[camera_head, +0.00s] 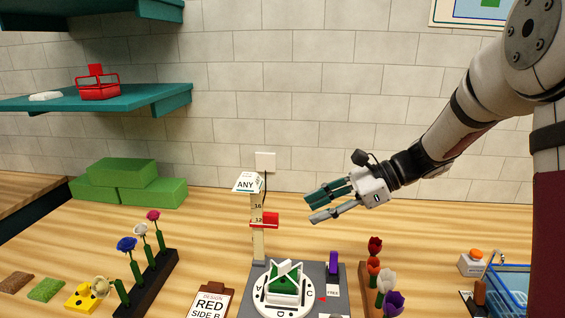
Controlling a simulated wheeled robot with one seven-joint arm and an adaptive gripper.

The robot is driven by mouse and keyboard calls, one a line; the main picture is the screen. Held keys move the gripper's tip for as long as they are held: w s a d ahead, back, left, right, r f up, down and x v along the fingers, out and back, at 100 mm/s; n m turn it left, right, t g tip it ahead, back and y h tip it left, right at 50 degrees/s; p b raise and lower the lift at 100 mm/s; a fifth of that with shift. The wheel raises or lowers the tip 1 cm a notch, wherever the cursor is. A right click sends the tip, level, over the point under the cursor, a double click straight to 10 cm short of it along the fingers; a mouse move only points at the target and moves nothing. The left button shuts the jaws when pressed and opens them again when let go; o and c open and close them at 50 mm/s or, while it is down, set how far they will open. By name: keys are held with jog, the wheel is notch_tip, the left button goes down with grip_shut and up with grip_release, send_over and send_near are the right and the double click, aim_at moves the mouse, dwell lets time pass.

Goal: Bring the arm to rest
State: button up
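My arm (480,100) reaches in from the right side of the head view, bent down and to the left. My gripper (309,208) is in the air over the right-middle of the table, pointing left and slightly down. A gap shows between its fingers, and I see nothing held between them. It appears to the right of the post with the red clamp and clear of the flowers below.
A grey station (328,306) has a white round dial (262,301), a post (258,240) and a red clamp (265,220). Flower racks stand left (152,290) and right (369,290). Green blocks (130,185) lie at the back left; a blue basket (510,279) is at right.

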jog(key=s+r+n+h, duration=0.4)
jog(key=s+n+h, duration=0.3)
jog(key=s, duration=0.7)
jog(key=s+d+n+t+h, duration=0.3)
jog(key=s+d+n+h, duration=0.2)
jog(key=s+n, duration=0.5)
jog(key=s+d, duration=0.2)
jog(key=shift+s+d+r+n, duration=0.2)
jog(key=shift+s+r+n, duration=0.05)
jog(key=shift+s+n, duration=0.15)
dwell(0.8)
